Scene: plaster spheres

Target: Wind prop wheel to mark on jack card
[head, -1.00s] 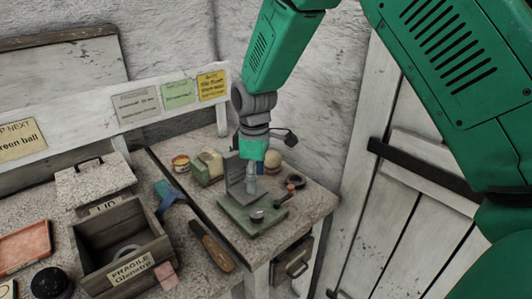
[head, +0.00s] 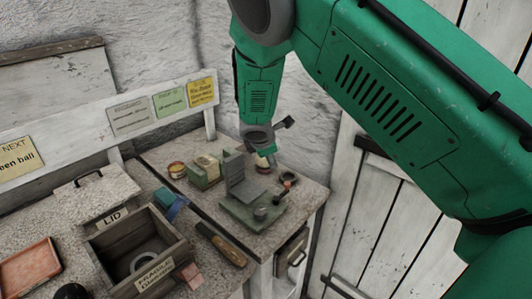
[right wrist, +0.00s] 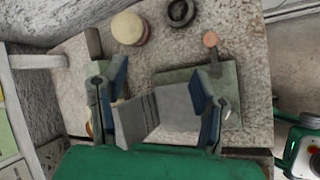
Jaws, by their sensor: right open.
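A jack-like device with a green base (head: 253,212) and a grey upright plate (head: 238,175) stands on the right bench. I cannot tell which part is the prop wheel. In the right wrist view the grey plate (right wrist: 175,108) shows between the open blue fingers of my right gripper (right wrist: 158,90); contact is not clear. In the head view my right gripper is mostly hidden behind its wrist, above the far side of the device. My left gripper is out of view. No card mark is readable.
A brown-handled tool (head: 222,246) lies in front. A wooden crate (head: 178,232) and its lid (head: 82,203) are left. Notes hang on the rail (head: 60,145).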

